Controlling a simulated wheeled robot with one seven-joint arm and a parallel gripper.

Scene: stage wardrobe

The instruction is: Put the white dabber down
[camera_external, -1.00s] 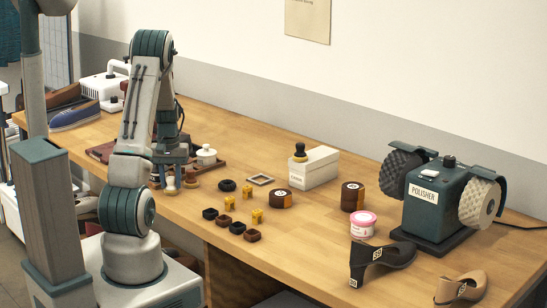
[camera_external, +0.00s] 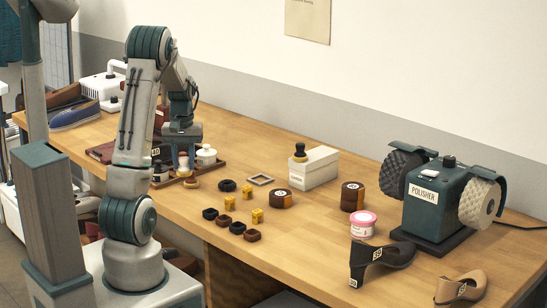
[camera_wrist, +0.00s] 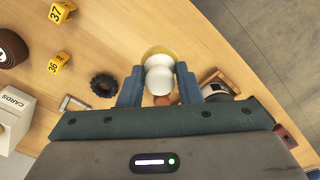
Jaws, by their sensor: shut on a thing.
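My gripper (camera_external: 184,147) is shut on the white dabber (camera_wrist: 159,72), which shows in the wrist view as a rounded white body between the two blue fingers. Whether the dabber touches anything below is unclear.
A dark ring (camera_external: 227,185), yellow number markers (camera_external: 257,216) and a white card box (camera_external: 314,168) are to the right.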

